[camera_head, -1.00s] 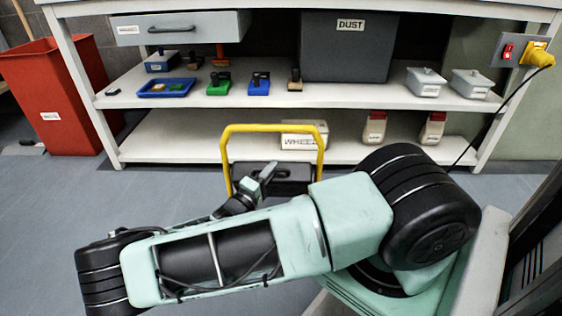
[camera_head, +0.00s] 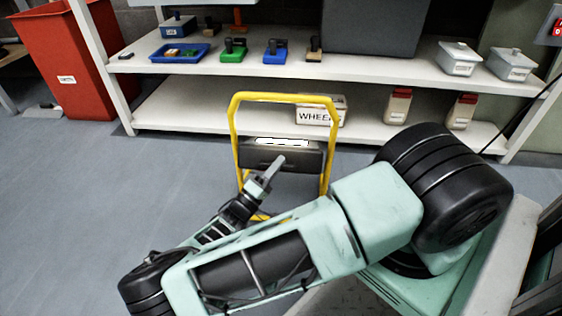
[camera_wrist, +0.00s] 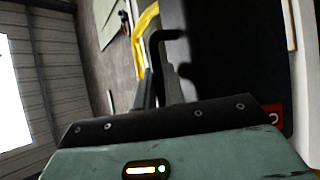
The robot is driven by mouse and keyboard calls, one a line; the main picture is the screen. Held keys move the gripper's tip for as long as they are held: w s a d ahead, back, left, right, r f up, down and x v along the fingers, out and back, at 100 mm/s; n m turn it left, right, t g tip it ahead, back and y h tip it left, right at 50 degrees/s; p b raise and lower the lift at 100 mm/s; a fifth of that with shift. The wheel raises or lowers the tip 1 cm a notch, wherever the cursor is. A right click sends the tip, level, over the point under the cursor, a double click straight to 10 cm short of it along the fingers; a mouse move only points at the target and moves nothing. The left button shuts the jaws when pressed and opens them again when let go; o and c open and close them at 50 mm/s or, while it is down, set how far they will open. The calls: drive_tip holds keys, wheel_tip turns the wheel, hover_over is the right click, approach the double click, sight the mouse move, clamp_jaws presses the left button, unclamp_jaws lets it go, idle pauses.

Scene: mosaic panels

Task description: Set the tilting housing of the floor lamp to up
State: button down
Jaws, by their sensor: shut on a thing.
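The floor lamp has a yellow tube frame (camera_head: 234,130) standing on the floor in front of the shelf. Its black tilting housing (camera_head: 305,160) sits between the frame's uprights, with a bright white strip along its upper edge. My gripper (camera_head: 277,164) reaches the front of the housing in the head view. In the wrist view, the housing (camera_wrist: 232,50) is a large dark slab at the right, with a bent black handle (camera_wrist: 163,37) beside it. My gripper (camera_wrist: 160,88) is shut on this handle; the exact contact is partly hidden. The yellow frame (camera_wrist: 142,40) passes just left of it.
A white shelf unit (camera_head: 190,113) stands behind the lamp, holding trays, blocks and tubs. A box marked WHEEL (camera_head: 335,115) sits on its lower shelf. A red bin (camera_head: 75,60) is at the left.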

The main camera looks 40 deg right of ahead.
drive_tip(key=shift+w+f, duration=0.15)
drive_tip(key=c, duration=1.8)
unclamp_jaws()
drive_tip(key=shift+o, duration=0.2)
drive_tip(key=b+v, duration=1)
drive_tip(key=v, duration=0.7)
drive_tip(key=shift+a, duration=0.2)
